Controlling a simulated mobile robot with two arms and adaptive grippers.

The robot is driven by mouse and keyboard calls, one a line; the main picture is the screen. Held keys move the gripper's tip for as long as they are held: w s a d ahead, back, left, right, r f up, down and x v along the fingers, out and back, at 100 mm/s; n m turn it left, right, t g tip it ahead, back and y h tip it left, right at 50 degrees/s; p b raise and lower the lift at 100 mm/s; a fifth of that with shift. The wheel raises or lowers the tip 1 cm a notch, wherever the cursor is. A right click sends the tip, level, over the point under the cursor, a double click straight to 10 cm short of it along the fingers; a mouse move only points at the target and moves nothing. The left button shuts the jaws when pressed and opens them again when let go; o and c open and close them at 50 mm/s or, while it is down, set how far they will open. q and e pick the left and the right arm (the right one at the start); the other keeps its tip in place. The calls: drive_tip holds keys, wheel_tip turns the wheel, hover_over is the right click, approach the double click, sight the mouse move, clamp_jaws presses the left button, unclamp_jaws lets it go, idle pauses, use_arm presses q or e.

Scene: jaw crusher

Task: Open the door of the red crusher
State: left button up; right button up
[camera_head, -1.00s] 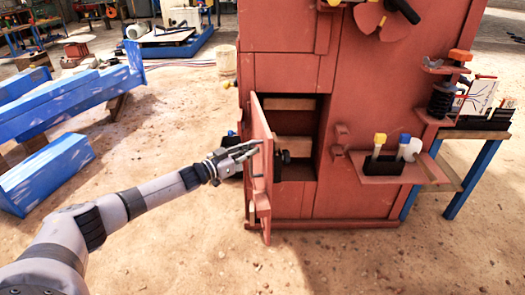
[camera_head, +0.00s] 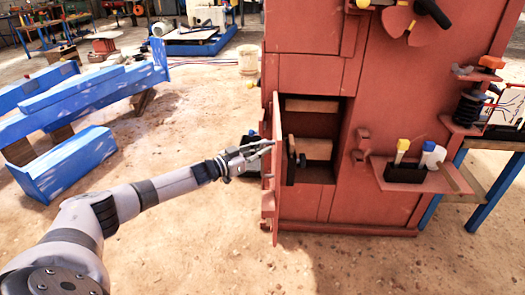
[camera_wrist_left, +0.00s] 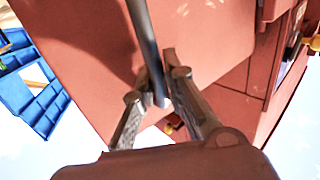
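The red crusher (camera_head: 310,72) stands right of centre in the head view. Its door (camera_head: 277,190) stands ajar, seen nearly edge-on, with the dark opening and shelves behind it visible. A black latch part (camera_head: 291,160) shows on the door's inner side. My left gripper (camera_head: 264,147) is at the door's outer face. In the wrist view, a dark bar-shaped handle (camera_wrist_left: 146,35) on the door's red face (camera_wrist_left: 85,50) runs between the fingers of my left gripper (camera_wrist_left: 155,80), which appear closed around it. My right gripper is not in view.
A red side shelf (camera_head: 430,182) with a black tool holder juts from the crusher's right. A blue-legged table (camera_head: 485,190) stands behind it. Blue beams (camera_head: 75,160) lie at the left. The sandy floor in front of the door is clear.

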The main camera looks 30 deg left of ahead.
use_arm(q)
drive_tip(key=o, duration=0.4)
drive_tip(key=v, duration=1.2)
drive_tip(key=shift+f, duration=0.1)
idle(0.4)
